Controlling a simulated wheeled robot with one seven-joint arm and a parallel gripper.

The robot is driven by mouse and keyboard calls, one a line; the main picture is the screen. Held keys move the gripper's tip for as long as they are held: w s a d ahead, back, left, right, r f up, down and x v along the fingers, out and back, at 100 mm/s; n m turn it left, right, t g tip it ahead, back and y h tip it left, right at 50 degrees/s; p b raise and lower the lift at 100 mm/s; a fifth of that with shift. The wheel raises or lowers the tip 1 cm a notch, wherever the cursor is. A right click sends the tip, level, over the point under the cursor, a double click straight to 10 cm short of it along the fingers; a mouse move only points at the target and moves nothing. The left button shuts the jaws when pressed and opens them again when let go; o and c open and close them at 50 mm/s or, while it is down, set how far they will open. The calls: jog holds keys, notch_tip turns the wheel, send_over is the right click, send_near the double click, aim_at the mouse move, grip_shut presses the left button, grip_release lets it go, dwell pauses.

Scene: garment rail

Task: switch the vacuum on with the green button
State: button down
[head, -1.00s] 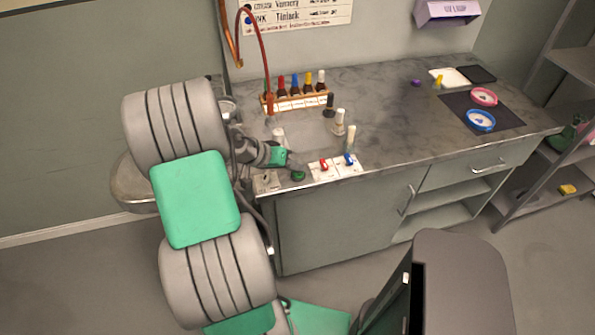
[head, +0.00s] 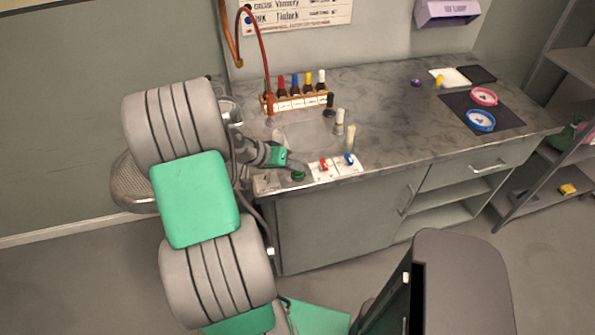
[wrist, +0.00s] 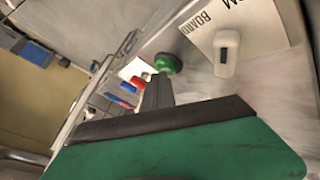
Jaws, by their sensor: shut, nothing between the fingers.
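The green button (head: 298,176) is a round knob at the front edge of the counter, left of the red and blue switches. It also shows in the wrist view (wrist: 167,64), just beyond my fingertips. My gripper (head: 303,168) is shut and empty, low over the counter edge, with its fingers right at the button. In the wrist view the closed fingers (wrist: 158,84) point at it. I cannot tell whether they touch it. I see no part that is clearly the vacuum itself.
A red switch (head: 323,166) and a blue switch (head: 349,160) sit on white cards to the right. Bottles (head: 339,122) and a wooden rack (head: 297,101) stand behind. A white switch (wrist: 227,52) on a lettered card is near. The counter's right middle is clear.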

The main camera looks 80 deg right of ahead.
aim_at(296, 174)
jog(key=shift+s+a+f, duration=0.1)
jog(key=shift+f, duration=0.35)
jog(key=shift+r, duration=0.35)
notch_tip(296, 174, up, 6)
jog(key=p, duration=0.4)
jog(key=shift+r, duration=0.15)
